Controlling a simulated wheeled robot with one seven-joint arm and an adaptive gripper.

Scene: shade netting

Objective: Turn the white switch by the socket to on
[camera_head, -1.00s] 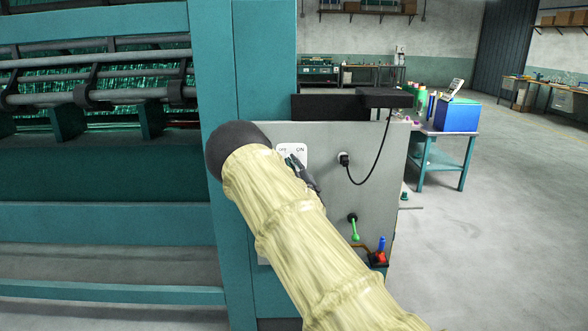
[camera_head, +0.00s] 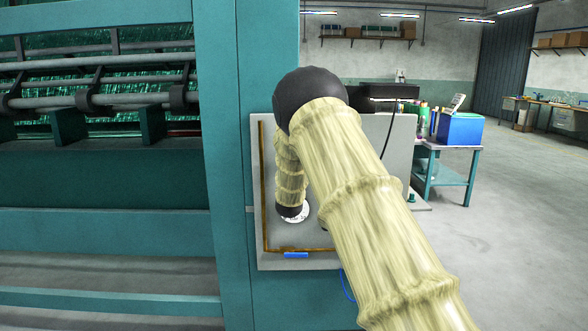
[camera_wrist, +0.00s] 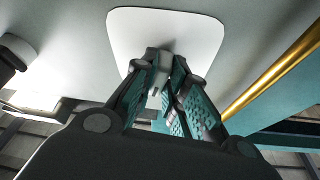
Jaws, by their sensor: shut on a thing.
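In the wrist view, my gripper (camera_wrist: 165,78) is at the white switch plate (camera_wrist: 165,30). Its two fingers are closed around the small grey-white switch lever (camera_wrist: 161,66), which is mostly hidden between the fingertips. I cannot tell which way the lever is turned, and no lettering is readable. In the head view, my arm covers the switch, the socket and my gripper. A dark round part (camera_wrist: 8,66) shows at the left edge of the wrist view; it may be the plug in the socket.
The grey panel (camera_head: 262,255) carries a brown-orange pipe (camera_head: 264,190) along its left and lower edges. The teal machine frame (camera_head: 222,200) stands to the left. A teal bench (camera_head: 450,180) with a blue box (camera_head: 460,130) stands behind right. Open floor lies at right.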

